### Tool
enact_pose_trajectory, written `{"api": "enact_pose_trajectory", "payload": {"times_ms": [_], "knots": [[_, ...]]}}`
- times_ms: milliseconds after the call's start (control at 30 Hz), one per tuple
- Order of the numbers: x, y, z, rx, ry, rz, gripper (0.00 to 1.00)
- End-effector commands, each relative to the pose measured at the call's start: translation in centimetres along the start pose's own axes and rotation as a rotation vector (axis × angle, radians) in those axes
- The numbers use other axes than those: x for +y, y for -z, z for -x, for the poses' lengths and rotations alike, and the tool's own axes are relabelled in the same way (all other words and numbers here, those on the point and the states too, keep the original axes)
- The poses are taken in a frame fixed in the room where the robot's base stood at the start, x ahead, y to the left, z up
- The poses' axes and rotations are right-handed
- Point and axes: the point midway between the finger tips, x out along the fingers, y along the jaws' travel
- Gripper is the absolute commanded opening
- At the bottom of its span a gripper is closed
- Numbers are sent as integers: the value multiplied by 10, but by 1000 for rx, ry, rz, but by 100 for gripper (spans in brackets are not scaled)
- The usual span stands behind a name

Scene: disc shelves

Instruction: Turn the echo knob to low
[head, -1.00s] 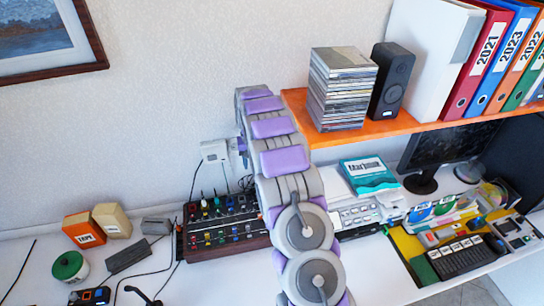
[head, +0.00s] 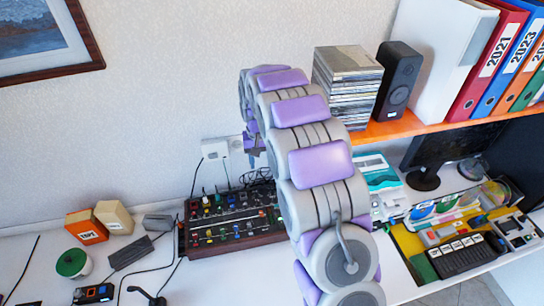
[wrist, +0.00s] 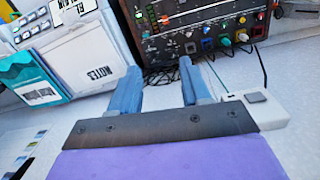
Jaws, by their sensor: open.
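A dark mixer with wooden sides and rows of coloured knobs (head: 232,218) lies on the white desk, left of my arm. It also shows at the top of the wrist view (wrist: 200,28), beyond the fingertips. Its labels are too small to read, so I cannot tell which knob is the echo knob. My gripper (wrist: 158,66) has its two blue fingers spread, with nothing between them. The fingertips appear near the mixer's edge; I cannot tell the gap. In the head view my arm hides part of the mixer's right side.
An orange shelf (head: 392,127) holds a CD stack (head: 347,88), a black speaker (head: 400,80) and binders. Cables and small boxes (head: 113,217) lie left. Folders (wrist: 70,50) and a white device (wrist: 262,108) flank the fingers.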

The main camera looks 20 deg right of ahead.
Motion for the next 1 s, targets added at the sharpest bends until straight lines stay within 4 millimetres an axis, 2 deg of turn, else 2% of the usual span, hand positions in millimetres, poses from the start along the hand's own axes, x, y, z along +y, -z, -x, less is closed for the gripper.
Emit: {"api": "enact_pose_trajectory", "payload": {"times_ms": [333,467,567,800,1000], "knots": [[-2,0,0,1,0,2,47],[0,7,-6,5,-4,-3,47],[1,22,-18,11,-9,-12,47],[-5,65,-63,29,-8,-21,47],[-15,88,-92,39,9,-15,47]]}}
